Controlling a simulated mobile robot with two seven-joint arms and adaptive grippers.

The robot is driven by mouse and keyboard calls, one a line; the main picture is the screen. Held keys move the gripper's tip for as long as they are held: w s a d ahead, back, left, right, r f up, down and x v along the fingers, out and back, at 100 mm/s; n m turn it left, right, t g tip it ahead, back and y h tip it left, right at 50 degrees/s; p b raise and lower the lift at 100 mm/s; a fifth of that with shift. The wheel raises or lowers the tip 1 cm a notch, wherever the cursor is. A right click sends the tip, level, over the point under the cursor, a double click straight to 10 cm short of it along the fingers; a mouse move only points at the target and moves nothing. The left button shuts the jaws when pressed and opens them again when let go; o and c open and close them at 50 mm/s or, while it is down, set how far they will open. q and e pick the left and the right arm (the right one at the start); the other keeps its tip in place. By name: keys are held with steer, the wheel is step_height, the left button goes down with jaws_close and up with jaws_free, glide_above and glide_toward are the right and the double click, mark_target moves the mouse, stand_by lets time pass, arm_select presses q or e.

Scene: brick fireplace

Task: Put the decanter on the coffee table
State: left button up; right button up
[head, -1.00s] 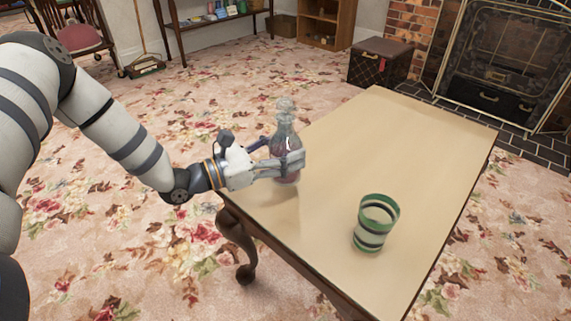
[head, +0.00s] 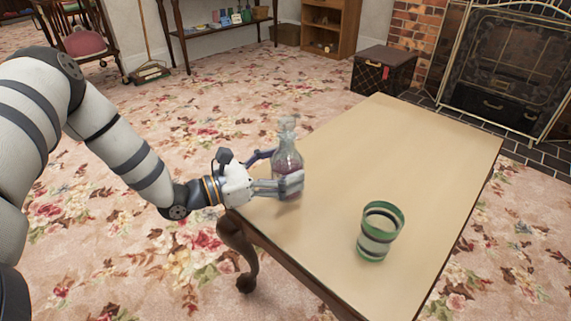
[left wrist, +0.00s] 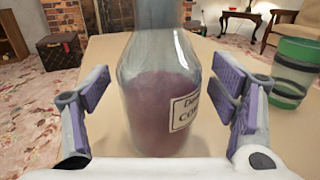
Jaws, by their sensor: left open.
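The decanter (head: 286,158) is clear glass with dark reddish liquid and a stopper. It stands upright on the near-left end of the coffee table (head: 390,150). In the left wrist view the decanter (left wrist: 160,95) fills the middle and bears a white label; its top is cut off. My left gripper (head: 278,172) is open around the decanter. Its two purple-padded fingers (left wrist: 160,100) stand on either side, with a visible gap at each. My right gripper is not in view.
A dark trunk (head: 383,70) and the fireplace screen (head: 505,65) lie beyond. The table's far part is clear.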

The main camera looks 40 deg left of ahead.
arm_select(q)
steer(key=p+v, duration=0.2)
steer(key=v, duration=0.9)
steer(key=shift+p, duration=0.35)
steer(key=shift+s+f, duration=0.1)
steer(key=shift+s, duration=0.05)
